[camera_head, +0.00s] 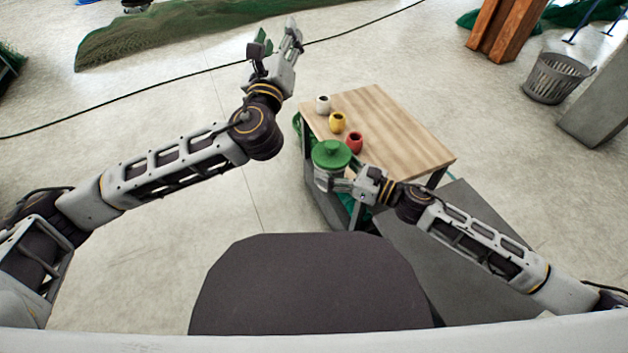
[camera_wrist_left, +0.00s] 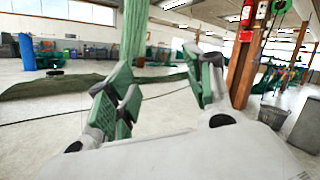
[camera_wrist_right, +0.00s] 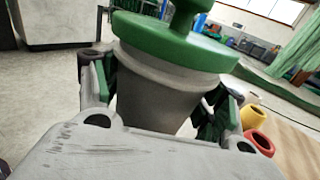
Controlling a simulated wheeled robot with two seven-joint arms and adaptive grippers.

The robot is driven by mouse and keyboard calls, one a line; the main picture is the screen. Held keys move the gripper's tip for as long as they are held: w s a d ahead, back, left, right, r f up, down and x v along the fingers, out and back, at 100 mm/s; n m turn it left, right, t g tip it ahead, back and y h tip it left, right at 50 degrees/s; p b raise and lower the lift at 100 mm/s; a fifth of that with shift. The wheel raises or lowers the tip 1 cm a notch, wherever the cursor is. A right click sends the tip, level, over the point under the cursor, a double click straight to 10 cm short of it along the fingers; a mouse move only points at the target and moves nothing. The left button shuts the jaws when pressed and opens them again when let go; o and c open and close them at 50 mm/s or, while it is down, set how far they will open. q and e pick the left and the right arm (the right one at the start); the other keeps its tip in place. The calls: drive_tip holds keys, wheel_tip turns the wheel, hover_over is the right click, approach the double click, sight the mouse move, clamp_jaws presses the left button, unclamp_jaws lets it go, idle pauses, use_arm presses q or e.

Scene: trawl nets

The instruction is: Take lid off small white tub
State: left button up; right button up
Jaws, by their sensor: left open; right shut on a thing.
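A small white tub (camera_head: 327,178) with a round green lid (camera_head: 331,154) is at the near left corner of the wooden table in the head view. The lid sits on top of the tub and has a knob. My right gripper (camera_head: 345,182) is shut on the tub's side, below the lid. The right wrist view shows the tub (camera_wrist_right: 160,95) between the fingers and the green lid (camera_wrist_right: 175,42) above. My left gripper (camera_head: 277,40) is open and empty, raised well beyond and left of the tub. Its spread fingers show in the left wrist view (camera_wrist_left: 165,95).
A wooden-topped table (camera_head: 400,125) carries a white pot (camera_head: 323,104), a yellow pot (camera_head: 337,122) and a red pot (camera_head: 354,142) along its left side. The rest of its top is clear. A grey basket (camera_head: 556,78) stands on the floor at right.

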use_arm(q)
drive_tip(key=s+d+f+m+g+h, duration=0.25)
drive_tip(key=s+d+f+m, duration=0.2)
drive_tip(key=s+f, duration=0.55)
drive_tip(key=m+g+h, duration=0.2)
drive_tip(key=m, duration=0.1)
approach(332, 144)
drive_tip(key=shift+v, duration=0.95)
drive_tip(key=shift+d+f, duration=0.1)
drive_tip(key=shift+d, duration=0.05)
drive_tip(key=shift+x, duration=6)
clamp_jaws()
drive_tip(key=shift+r, duration=1.15)
drive_tip(key=shift+r, duration=1.95)
